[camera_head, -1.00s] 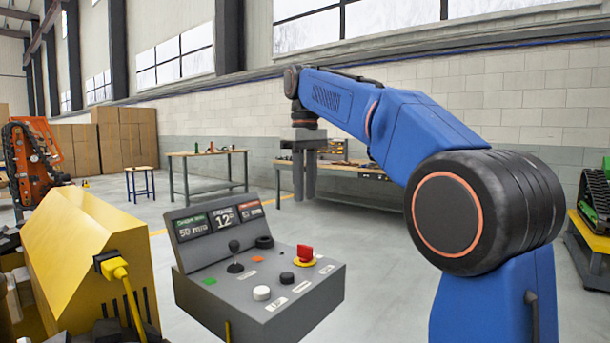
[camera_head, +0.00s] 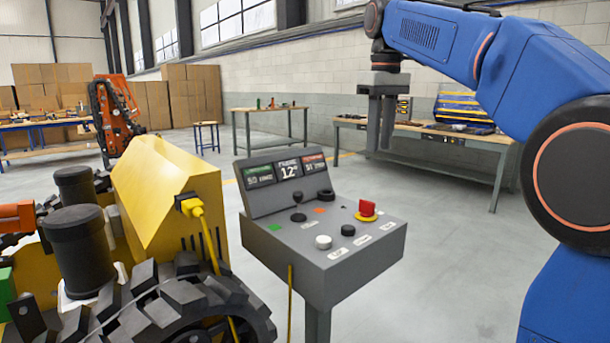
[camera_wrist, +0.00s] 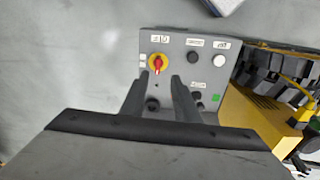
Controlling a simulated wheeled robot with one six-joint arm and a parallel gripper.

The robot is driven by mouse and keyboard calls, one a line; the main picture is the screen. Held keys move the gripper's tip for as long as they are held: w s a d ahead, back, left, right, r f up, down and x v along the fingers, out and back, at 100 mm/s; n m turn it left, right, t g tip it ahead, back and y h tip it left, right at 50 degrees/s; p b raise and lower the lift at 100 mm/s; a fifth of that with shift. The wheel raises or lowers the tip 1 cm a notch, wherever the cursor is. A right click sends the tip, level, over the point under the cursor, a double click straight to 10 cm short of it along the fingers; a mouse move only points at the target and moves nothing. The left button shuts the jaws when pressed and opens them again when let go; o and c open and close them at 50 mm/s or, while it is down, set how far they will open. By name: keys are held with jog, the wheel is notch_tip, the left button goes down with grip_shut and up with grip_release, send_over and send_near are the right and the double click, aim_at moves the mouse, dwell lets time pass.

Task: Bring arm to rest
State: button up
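My blue arm (camera_head: 520,70) reaches in from the right with its elbow raised. My gripper (camera_head: 381,148) hangs from the wrist, fingers pointing down, above and apart from the grey control panel (camera_head: 345,262). In the wrist view, the two dark finger tips of my gripper (camera_wrist: 161,77) are apart with nothing held between them. The panel (camera_wrist: 180,45) lies below them, with a red knob on a yellow ring (camera_wrist: 157,63) showing near the left fingertip. The lower part of the panel is hidden behind the gripper body.
A workbench (camera_head: 440,150) with tools stands behind my gripper. An orange machine (camera_head: 115,115) is farther back. Open floor lies right of the panel.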

jog(key=s+d+f+m+t, duration=0.2)
jog(key=s+d+f+m, duration=0.1)
jog(key=s+f, duration=1.2)
jog(key=s+d+f+m+t, duration=0.2)
jog(key=s+d+f+m, duration=0.1)
jog(key=s+f, duration=1.2)
notch_tip(320, 180, down, 6)
jog(key=shift+s+r, duration=0.15)
jog(key=shift+s, duration=0.1)
jog(key=shift+a, duration=0.1)
dwell(0.4)
